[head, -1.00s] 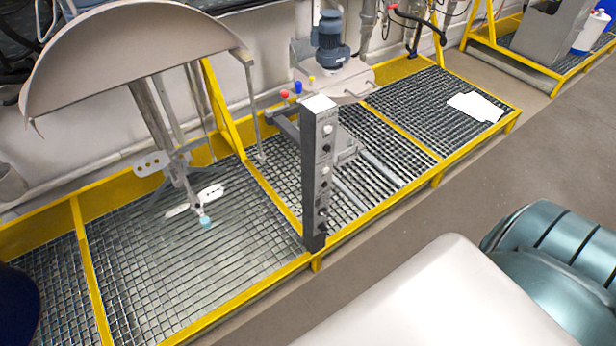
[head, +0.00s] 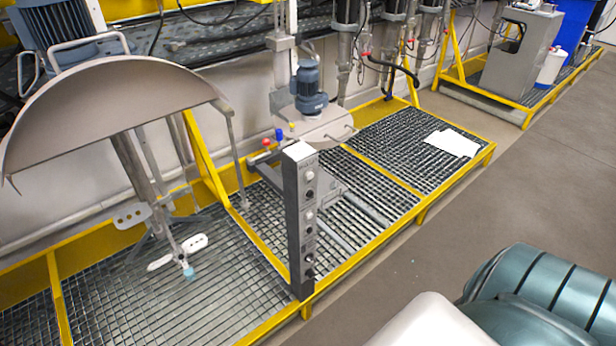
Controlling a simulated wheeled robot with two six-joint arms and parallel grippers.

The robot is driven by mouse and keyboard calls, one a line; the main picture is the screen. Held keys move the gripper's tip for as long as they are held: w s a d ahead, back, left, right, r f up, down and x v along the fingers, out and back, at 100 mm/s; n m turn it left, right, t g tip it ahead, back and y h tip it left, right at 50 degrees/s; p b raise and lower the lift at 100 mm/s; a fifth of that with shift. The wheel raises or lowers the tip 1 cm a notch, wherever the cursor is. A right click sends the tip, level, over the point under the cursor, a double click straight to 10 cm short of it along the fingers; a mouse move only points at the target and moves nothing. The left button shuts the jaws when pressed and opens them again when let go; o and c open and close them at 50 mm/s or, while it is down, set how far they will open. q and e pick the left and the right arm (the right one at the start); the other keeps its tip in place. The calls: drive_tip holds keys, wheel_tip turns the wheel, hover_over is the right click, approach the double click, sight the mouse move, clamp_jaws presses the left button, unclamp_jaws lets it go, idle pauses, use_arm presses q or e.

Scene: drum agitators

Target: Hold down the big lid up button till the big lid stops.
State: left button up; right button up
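The big lid (head: 120,95) is a large grey half-disc at the left, raised above the grating, with an agitator shaft (head: 150,190) hanging below it. A dark control post (head: 299,220) stands at the front edge of the grated platform, with several buttons and knobs on its narrow face. The lettering is too small to read, so I cannot tell which is the big lid up button. A smaller lid (head: 318,127) with a blue motor (head: 309,88) sits low behind the post. Neither of my grippers is in view.
Yellow-framed grating (head: 190,280) runs along the wall. White sheets (head: 453,143) lie on its right part. A grey cabinet (head: 518,55) and a white container (head: 551,67) stand at the far right.

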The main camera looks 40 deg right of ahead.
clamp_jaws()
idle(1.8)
